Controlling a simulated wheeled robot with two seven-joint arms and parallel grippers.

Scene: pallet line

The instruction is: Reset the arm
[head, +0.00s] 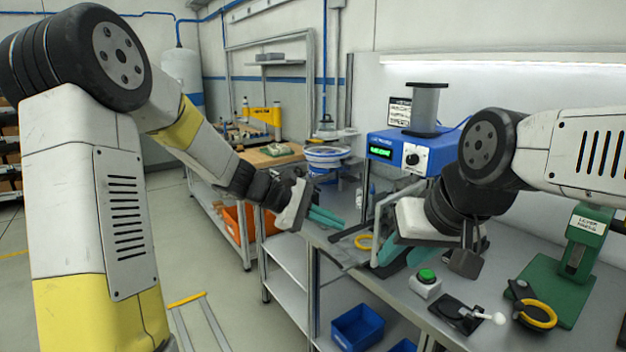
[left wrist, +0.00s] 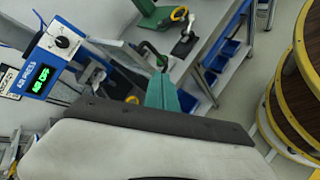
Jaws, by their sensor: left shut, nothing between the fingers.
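My left gripper (head: 325,217) is in the middle of the head view, at the left end of the bench. Its teal fingers are together with nothing between them. They also show side by side in the left wrist view (left wrist: 163,92), over the bench area. My right gripper (head: 400,262) hangs low over the bench in front of the blue press. Its teal fingers are partly covered by its pale body, so I cannot tell whether they are apart.
The blue air press (head: 412,152) with a green display stands behind my right gripper. A green button box (head: 425,284), a black fixture (head: 460,313), a yellow ring tool (head: 537,314) and a green lever press (head: 560,280) are on the bench. A blue bin (head: 357,328) sits below.

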